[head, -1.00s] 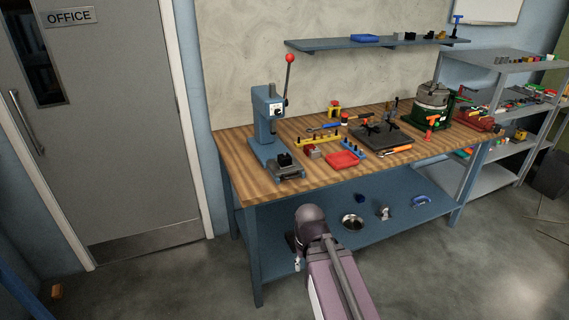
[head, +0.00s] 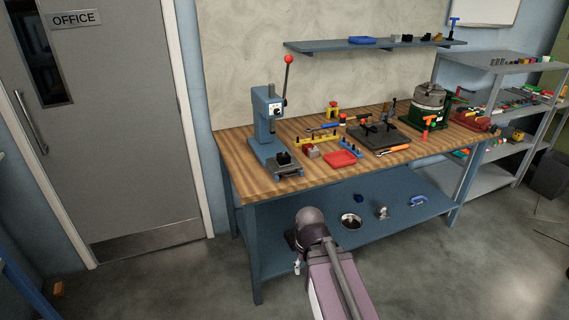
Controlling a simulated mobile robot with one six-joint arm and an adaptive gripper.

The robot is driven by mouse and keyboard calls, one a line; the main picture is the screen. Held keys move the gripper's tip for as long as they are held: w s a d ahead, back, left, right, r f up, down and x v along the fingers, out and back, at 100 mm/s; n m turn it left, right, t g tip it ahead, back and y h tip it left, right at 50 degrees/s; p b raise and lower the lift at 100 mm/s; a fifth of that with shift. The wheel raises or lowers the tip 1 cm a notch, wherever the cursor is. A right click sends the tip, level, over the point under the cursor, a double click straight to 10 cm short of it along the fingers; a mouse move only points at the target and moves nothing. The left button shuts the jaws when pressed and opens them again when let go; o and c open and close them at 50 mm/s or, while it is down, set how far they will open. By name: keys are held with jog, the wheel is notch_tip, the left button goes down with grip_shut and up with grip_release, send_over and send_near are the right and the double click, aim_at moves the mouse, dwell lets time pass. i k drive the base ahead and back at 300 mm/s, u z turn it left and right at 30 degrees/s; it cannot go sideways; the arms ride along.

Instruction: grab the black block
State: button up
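A small black block (head: 283,158) sits on the base of the blue lever press at the left end of the wooden workbench. Another small dark item (head: 407,38) lies on the wall shelf, too small to make out clearly. My arm rises from the bottom of the head view, with its rounded joint in front of the bench's lower shelf. My gripper cannot be made out; the end of the arm is hidden behind or below that joint. The joint is well below and nearer than the black block.
The blue press (head: 266,122) has a red-knobbed lever. A red tray (head: 341,159), a dark fixture plate (head: 379,137) and a green-based round machine (head: 430,103) stand on the workbench (head: 238,165). Its front left corner is bare. A metal bowl (head: 350,221) is on the lower shelf.

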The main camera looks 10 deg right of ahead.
aim_at(286, 159)
jog(key=k, duration=0.55)
jog(key=u, duration=0.2)
jog(key=i, duration=1.45)
jog(key=u, duration=0.15)
